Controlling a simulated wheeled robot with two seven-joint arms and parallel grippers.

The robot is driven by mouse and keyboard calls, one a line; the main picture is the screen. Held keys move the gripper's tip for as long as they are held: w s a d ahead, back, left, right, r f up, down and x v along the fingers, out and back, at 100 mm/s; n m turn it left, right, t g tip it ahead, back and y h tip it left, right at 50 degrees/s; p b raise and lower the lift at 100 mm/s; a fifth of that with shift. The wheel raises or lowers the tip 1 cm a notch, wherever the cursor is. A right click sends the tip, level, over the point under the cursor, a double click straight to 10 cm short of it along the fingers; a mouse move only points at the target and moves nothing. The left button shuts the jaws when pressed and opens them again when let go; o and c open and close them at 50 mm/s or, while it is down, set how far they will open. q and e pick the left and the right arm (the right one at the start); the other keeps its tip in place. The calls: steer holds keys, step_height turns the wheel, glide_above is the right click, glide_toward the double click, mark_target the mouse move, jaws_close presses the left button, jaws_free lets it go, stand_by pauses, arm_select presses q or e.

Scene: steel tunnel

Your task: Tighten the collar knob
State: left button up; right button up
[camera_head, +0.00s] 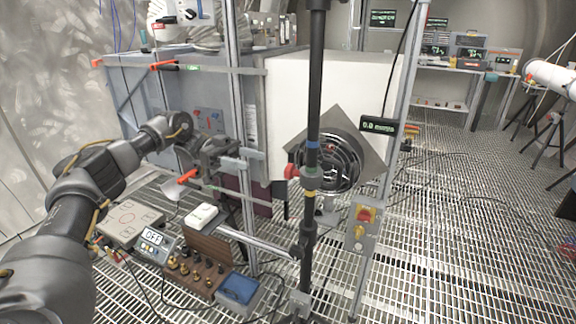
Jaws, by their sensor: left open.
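A black vertical pole (314,95) stands in the middle of the view. A grey-green collar (312,178) sits around it, with a red knob (291,171) on its left side. I take this red knob to be the collar knob. My left gripper (246,161) reaches in from the left and is open. Its fingers point right toward the red knob, with a gap between them and the knob. The fingers are small here, and the metal upright lies close to them. My right gripper is not in view.
A metal upright (239,100) stands between my left arm and the pole. Open grating floor lies to the right.

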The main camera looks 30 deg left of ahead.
mark_target(290, 172)
arm_select(q)
steer(key=d+p, duration=0.6)
steer(key=d, duration=0.4)
steer(key=shift+p, duration=0.3)
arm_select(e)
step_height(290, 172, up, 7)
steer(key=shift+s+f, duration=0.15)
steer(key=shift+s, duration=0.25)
